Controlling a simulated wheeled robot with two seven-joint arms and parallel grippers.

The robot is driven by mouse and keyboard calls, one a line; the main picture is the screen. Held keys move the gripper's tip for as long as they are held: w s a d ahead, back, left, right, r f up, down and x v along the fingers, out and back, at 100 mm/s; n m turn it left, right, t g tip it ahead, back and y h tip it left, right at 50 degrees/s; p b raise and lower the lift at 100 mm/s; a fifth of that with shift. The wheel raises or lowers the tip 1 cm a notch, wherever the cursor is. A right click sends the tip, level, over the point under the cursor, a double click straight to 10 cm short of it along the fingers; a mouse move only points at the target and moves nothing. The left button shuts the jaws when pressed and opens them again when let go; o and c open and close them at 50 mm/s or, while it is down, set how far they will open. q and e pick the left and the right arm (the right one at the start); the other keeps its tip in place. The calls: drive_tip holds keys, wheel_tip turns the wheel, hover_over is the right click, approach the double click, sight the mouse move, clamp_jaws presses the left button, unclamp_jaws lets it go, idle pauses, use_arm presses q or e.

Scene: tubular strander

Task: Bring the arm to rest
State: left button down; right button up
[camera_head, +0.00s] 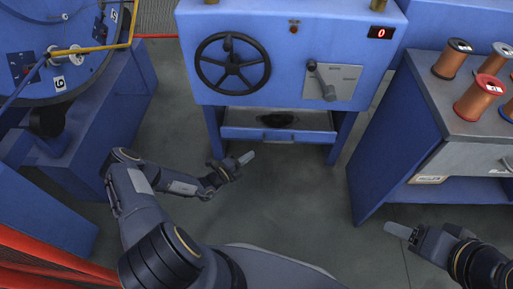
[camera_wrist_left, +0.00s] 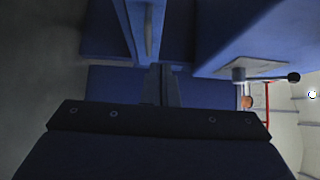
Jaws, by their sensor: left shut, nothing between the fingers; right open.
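My left arm comes in from the left of the head view and bends low over the floor. Its gripper (camera_head: 246,158) is shut and empty, in front of the blue machine's lower shelf and apart from it. In the left wrist view the closed fingers (camera_wrist_left: 161,85) show at the centre with nothing between them. My right gripper (camera_head: 395,230) is at the lower right of the head view, in front of the blue bench and apart from it. The gap between its fingers is hard to see from this angle.
A blue machine (camera_head: 275,60) with a black handwheel (camera_head: 232,64) and a grey lever (camera_head: 321,80) stands ahead. At right, a blue bench (camera_head: 395,130) carries several wire spools. A large blue strander (camera_head: 50,95) and a red barrier (camera_head: 50,260) are at left. The middle floor is clear.

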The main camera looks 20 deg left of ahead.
use_arm(q)
drive_tip(key=shift+s+a, duration=0.2)
drive_tip(key=shift+s, duration=0.2)
drive_tip(key=s+d+r+m+g+h, duration=0.1)
drive_tip(key=s+d+r+m+g, duration=0.2)
drive_tip(key=r+m, duration=0.6)
drive_tip(key=s+d+r+m+g+h, duration=0.1)
drive_tip(key=s+r+m+g, duration=0.3)
drive_tip(key=r+m, duration=0.6)
drive_tip(key=s+d+r+m+g+h, duration=0.1)
drive_tip(key=s+d+r+m+g, duration=0.1)
drive_tip(key=r+m+g, duration=0.55)
drive_tip(key=s+a+r+m+t+y, duration=0.2)
drive_tip(key=s+r+m+y, duration=0.3)
drive_tip(key=s+m, duration=0.5)
drive_tip(key=s+a+r+m+t+y, duration=0.25)
drive_tip(key=s+r+m, duration=0.35)
drive_tip(key=s+m, duration=0.4)
wheel_tip(320, 180, up, 32)
drive_tip(key=p, duration=3.2)
drive_tip(key=shift+d+y, duration=0.35)
drive_tip(key=shift+d, duration=0.1)
